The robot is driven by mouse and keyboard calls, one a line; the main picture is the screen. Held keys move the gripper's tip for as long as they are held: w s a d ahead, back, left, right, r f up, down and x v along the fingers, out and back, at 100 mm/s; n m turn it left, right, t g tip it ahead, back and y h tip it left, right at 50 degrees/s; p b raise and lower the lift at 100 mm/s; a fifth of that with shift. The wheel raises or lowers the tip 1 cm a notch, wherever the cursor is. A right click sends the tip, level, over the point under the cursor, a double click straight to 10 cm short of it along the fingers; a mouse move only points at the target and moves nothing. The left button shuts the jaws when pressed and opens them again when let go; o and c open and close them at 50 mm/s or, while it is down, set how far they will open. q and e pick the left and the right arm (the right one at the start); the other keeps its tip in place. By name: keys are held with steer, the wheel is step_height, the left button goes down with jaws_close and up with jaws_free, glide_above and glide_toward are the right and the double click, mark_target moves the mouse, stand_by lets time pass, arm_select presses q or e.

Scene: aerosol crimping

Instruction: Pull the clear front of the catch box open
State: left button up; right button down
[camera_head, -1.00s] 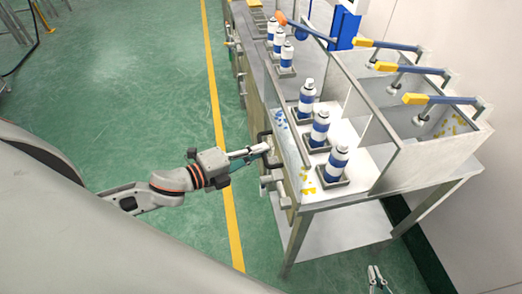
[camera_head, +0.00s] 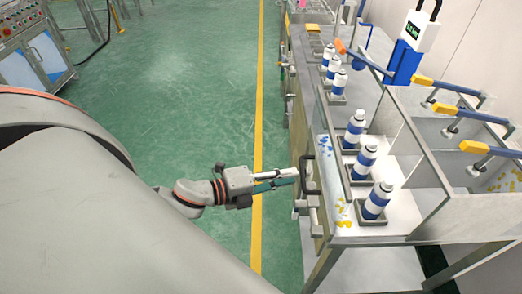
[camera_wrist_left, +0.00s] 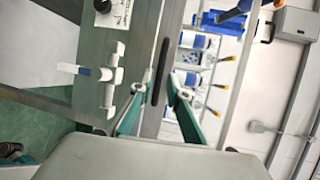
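The catch box is not clearly told apart from the bench in these views. A clear pane (camera_head: 335,135) stands along the bench's aisle side, and a black bar handle (camera_head: 311,174) sticks out below it. My left gripper (camera_head: 298,175) reaches in from the left, its fingertips at the handle. In the left wrist view the two green-and-grey fingers (camera_wrist_left: 162,80) stand apart, with the dark handle (camera_wrist_left: 156,72) showing in the gap between them. I cannot tell whether they touch it. No clear opening of the front shows. My right gripper is out of view.
Blue-and-white spray cans (camera_head: 366,160) stand in square holders on the bench (camera_head: 395,228). Yellow-handled levers (camera_head: 447,109) lie over partitions on the right. The green floor (camera_head: 190,110) left of the yellow line (camera_head: 258,120) is free near the bench.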

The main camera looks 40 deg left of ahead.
arm_select(q)
steer(key=v, duration=0.8)
steer(key=shift+s, duration=0.2)
steer(key=shift+a, duration=0.1)
stand_by(0.3)
step_height(320, 180, down, 12)
steer(key=a+n+y, duration=0.2)
steer(key=n+y, duration=0.3)
steer(key=n, duration=0.7)
steer(key=s+d+f+n+g, duration=0.2)
steer(key=d+f+n, duration=0.6)
steer(key=d+f, duration=0.1)
steer(key=shift+f+n+g, duration=0.3)
steer(key=shift+f+g, duration=0.1)
steer(key=shift+f, duration=0.2)
